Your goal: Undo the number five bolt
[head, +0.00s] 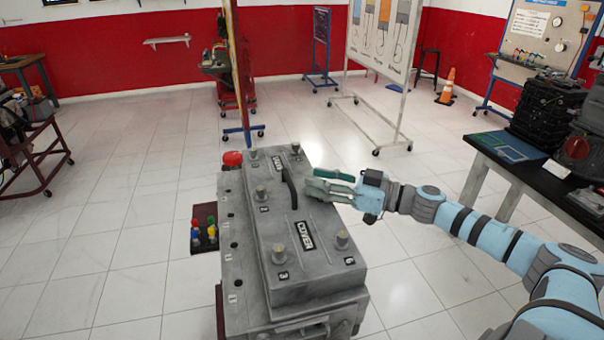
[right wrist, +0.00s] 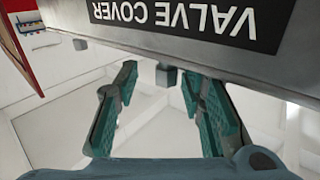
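The grey engine block with its valve cover (head: 300,275) stands in the head view, with upright bolts on its top. The number six bolt (head: 342,239), number three bolt (head: 278,254) and number two bolt (head: 261,192) show. The number five bolt's place is hidden behind my right gripper in the head view. My right gripper (head: 335,188) is open at the cover's right edge. In the right wrist view, a grey bolt head (right wrist: 165,75) shows between its open green fingers (right wrist: 160,80); I cannot read its number or tell whether they touch. My left gripper is out of view.
A black raised handle (head: 289,188) runs along the cover. A small tray (head: 204,228) with coloured pieces is at the block's left. A bench (head: 530,170) stands at the right. The floor around is open.

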